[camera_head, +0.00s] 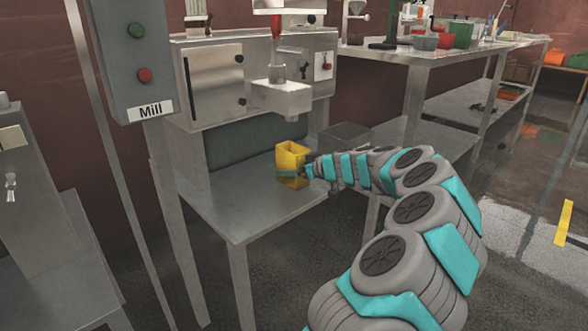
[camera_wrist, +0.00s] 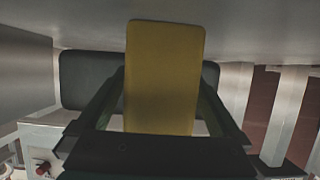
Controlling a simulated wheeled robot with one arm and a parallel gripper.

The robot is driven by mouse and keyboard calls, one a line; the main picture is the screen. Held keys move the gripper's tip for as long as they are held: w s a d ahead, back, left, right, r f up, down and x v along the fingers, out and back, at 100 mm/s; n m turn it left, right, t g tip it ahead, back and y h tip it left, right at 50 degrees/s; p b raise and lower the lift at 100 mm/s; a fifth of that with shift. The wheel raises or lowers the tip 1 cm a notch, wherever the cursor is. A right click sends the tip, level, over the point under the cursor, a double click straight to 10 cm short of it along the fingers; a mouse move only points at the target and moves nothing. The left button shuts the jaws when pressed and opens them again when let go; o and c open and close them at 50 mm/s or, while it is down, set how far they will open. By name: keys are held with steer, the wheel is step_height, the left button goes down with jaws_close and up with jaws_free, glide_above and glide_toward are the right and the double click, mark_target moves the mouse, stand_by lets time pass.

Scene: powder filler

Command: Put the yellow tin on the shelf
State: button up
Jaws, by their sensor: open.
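The yellow tin (camera_head: 291,160) stands upright on the metal table of the filler machine, under its spout. My gripper (camera_head: 292,174) is at the tin, with my arm reaching in from the right. In the wrist view the tin (camera_wrist: 163,75) fills the middle, between the two dark fingers of my gripper (camera_wrist: 160,100). The fingers are open on either side of it. Whether they touch the tin I cannot tell. Which surface is the task's shelf is not clear from the pictures.
The filler machine (camera_head: 255,80) with its spout (camera_head: 280,97) stands over the metal table (camera_head: 235,205). A grey box (camera_head: 345,135) is to the right. A long bench (camera_head: 400,55) at the back right bears bowls and a green container (camera_head: 462,35). The table's front is clear.

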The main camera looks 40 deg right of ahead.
steer(key=shift+r, duration=0.1)
steer(key=shift+s+r, duration=0.1)
steer(key=shift+s, duration=0.05)
steer(key=v, duration=1.1)
steer(key=shift+s, duration=0.35)
